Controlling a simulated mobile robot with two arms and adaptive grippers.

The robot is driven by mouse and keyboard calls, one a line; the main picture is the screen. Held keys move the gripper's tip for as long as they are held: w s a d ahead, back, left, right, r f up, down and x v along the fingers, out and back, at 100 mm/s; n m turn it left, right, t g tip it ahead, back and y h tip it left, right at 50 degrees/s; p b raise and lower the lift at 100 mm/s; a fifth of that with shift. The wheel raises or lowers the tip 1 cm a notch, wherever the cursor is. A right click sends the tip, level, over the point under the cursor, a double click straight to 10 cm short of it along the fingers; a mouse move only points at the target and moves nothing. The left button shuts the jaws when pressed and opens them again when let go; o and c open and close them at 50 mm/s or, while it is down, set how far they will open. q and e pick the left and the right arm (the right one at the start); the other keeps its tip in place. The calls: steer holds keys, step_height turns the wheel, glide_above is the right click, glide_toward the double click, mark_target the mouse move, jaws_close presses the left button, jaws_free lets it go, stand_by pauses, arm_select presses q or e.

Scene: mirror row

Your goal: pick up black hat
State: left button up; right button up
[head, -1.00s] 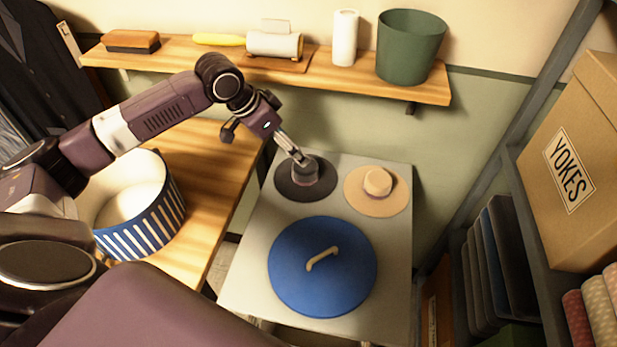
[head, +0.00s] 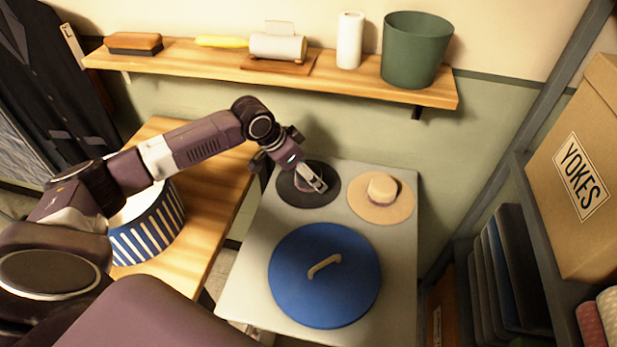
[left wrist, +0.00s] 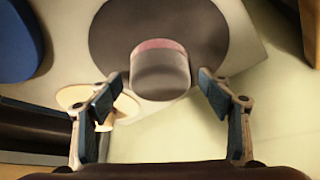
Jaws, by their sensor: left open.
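The black hat (head: 290,190) lies brim-down at the back left of the grey table. Its dark brim (left wrist: 115,35) and crown with a pinkish band (left wrist: 160,70) show clearly in the left wrist view. My left gripper (head: 316,184) is over the hat and hides much of its crown in the head view. In the left wrist view the gripper (left wrist: 158,82) is open, with one finger on each side of the crown and visible gaps between. The hat rests on the table. My right gripper is not in view.
A tan hat (head: 397,208) lies just right of the black hat. A blue lid with a handle (head: 345,297) covers the front of the grey table (head: 250,285). A striped round box (head: 150,238) stands on the wooden table. A wall shelf (head: 225,65) runs behind.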

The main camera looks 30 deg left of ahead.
arm_select(q)
steer(key=c, duration=1.3)
steer(key=shift+o, duration=0.2)
steer(key=shift+r, duration=0.1)
steer(key=shift+s+r, duration=0.15)
steer(key=shift+r, duration=0.05)
steer(key=r, duration=0.3)
steer(key=r+b, duration=0.1)
steer(key=r, duration=0.2)
steer(key=shift+s+r, duration=0.2)
steer(key=shift+r, duration=0.1)
steer(key=s+d+b, duration=0.1)
steer(key=s, duration=0.5)
steer(key=s+d+b, duration=0.1)
steer(key=s+d, duration=0.1)
steer(key=s, duration=0.3)
steer(key=s+d+b, duration=0.1)
steer(key=s, duration=0.5)
steer(key=shift+s+d+f, duration=0.1)
steer(key=shift+s+d, duration=0.2)
steer(key=shift+s, duration=0.05)
steer(key=shift+s+d, duration=0.25)
steer(key=shift+s, duration=0.25)
